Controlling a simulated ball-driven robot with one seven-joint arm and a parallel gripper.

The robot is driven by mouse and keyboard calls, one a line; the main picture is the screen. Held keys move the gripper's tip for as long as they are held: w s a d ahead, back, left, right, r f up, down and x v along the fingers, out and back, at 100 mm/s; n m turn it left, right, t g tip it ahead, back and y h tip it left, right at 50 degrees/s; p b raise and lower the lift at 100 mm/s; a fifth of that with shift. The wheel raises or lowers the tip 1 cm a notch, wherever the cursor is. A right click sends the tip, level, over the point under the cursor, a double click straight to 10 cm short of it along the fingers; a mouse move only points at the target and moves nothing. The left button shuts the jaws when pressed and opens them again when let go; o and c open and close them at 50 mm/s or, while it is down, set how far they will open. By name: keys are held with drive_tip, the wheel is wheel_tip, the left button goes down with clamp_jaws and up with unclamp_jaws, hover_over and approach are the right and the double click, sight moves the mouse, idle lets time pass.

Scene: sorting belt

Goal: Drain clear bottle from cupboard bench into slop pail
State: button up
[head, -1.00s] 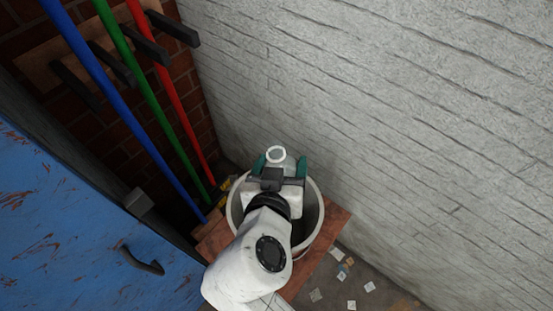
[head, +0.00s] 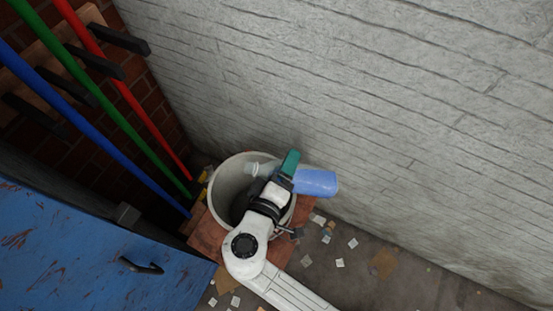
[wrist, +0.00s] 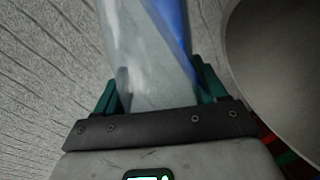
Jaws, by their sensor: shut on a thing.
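The clear bottle (head: 316,182) lies roughly level in the head view, its blue-looking base end to the right, beyond the pail's rim. Its pale neck (head: 256,169) points left over the open mouth of the slop pail (head: 218,188). My gripper (head: 283,174), with teal fingers, is shut around the bottle's middle above the pail's right side. In the wrist view the bottle (wrist: 150,55) stands between both fingers, with a blue band along one side. The pail (wrist: 285,75) shows at the right there. Whether liquid is running out cannot be seen.
The pail stands on a reddish board (head: 205,236) against a grey wall (head: 370,90). Blue, green and red poles (head: 130,100) hang on a rack at the left. A blue door (head: 70,250) with a dark handle is at lower left. Paper scraps litter the floor.

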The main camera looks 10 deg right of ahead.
drive_tip(key=f+n+b, duration=0.1)
drive_tip(key=f, duration=0.1)
drive_tip(key=d+f+n+h+b, duration=0.1)
drive_tip(key=f, duration=0.1)
drive_tip(key=shift+n+h+b, duration=0.3)
drive_tip(key=shift+n+b, duration=0.05)
drive_tip(key=shift+n, duration=0.05)
drive_tip(key=shift+a+r+n+t+h+p, duration=0.1)
drive_tip(key=shift+r+n+t+h+p, duration=0.2)
drive_tip(key=shift+r+n+t+p, duration=0.25)
drive_tip(key=shift+r+n+h, duration=0.15)
drive_tip(key=shift+n+h, duration=0.15)
drive_tip(key=shift+n, duration=0.65)
drive_tip(key=shift+a+r+n+t+p, duration=0.2)
drive_tip(key=shift+r+n+t+p, duration=0.2)
drive_tip(key=shift+n, duration=0.25)
drive_tip(key=shift+a+r+n+t+p, duration=0.15)
drive_tip(key=shift+r+n+t+p, duration=0.2)
drive_tip(key=shift+n, duration=0.3)
idle(0.4)
